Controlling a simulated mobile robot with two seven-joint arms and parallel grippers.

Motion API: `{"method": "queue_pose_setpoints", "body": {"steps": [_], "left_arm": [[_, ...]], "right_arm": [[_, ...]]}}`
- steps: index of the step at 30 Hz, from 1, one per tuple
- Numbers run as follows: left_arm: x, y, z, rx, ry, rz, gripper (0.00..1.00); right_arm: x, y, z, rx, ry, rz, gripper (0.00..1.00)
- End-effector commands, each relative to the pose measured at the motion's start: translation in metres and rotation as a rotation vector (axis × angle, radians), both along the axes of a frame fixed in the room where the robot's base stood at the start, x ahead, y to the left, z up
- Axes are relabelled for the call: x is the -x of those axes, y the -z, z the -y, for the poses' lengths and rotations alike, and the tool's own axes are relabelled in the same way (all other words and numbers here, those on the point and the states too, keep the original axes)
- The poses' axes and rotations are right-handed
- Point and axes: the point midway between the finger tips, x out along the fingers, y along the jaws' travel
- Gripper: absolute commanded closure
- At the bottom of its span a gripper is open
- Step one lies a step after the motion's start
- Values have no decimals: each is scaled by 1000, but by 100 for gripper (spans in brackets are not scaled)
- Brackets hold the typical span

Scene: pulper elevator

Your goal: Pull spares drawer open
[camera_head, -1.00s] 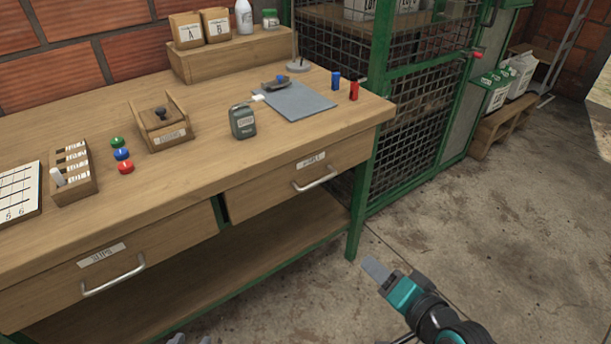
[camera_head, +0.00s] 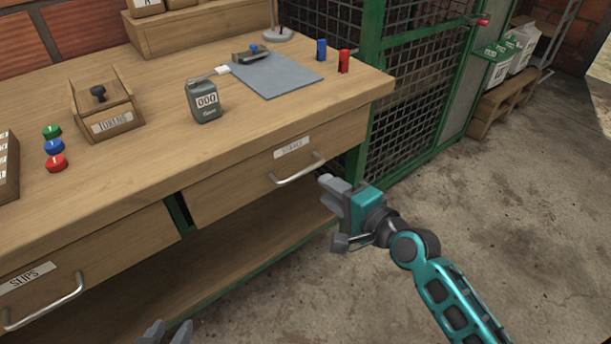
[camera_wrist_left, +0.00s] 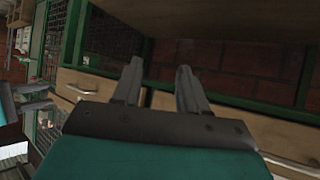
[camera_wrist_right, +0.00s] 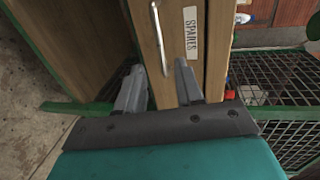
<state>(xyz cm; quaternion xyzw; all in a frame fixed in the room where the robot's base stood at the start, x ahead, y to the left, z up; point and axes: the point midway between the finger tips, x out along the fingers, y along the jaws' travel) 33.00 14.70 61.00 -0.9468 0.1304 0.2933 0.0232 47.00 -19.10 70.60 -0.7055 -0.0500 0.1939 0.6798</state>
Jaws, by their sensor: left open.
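The spares drawer (camera_head: 235,185) is at the right of the wooden bench, its front closed against the bench. Its label (camera_head: 291,147) and silver bar handle (camera_head: 298,170) show in the head view. In the right wrist view the handle (camera_wrist_right: 157,38) and "SPARES" label (camera_wrist_right: 190,32) lie just beyond the fingertips. My right gripper (camera_head: 335,187) is open and empty, just below and right of the handle's right end, apart from it; it also shows in the right wrist view (camera_wrist_right: 158,72). My left gripper (camera_head: 167,330) is open and empty, low before the bench; its fingers show in the left wrist view (camera_wrist_left: 158,72).
The slips drawer (camera_head: 110,245) is left of the spares drawer. A grey-green canister (camera_head: 204,100), tokens box (camera_head: 105,112) and blue-grey mat (camera_head: 278,75) are on the bench. A green mesh cage (camera_head: 415,90) stands right of the bench.

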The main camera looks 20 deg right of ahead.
Motion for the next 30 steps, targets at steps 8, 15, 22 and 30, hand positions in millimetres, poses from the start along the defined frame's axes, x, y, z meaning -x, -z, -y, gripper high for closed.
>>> {"method": "queue_pose_setpoints", "body": {"steps": [8,15,22,30], "left_arm": [[-1,7,4,9,8,3,57],[-2,10,8,18,9,-3,57],[-5,4,11,26,9,11,57],[-5,5,10,24,9,9,57]], "right_arm": [[-50,13,-19,-1,0,3,64],[-74,18,-27,1,0,0,64],[-78,18,-29,2,0,0,64],[-78,18,-28,2,0,0,76]]}}
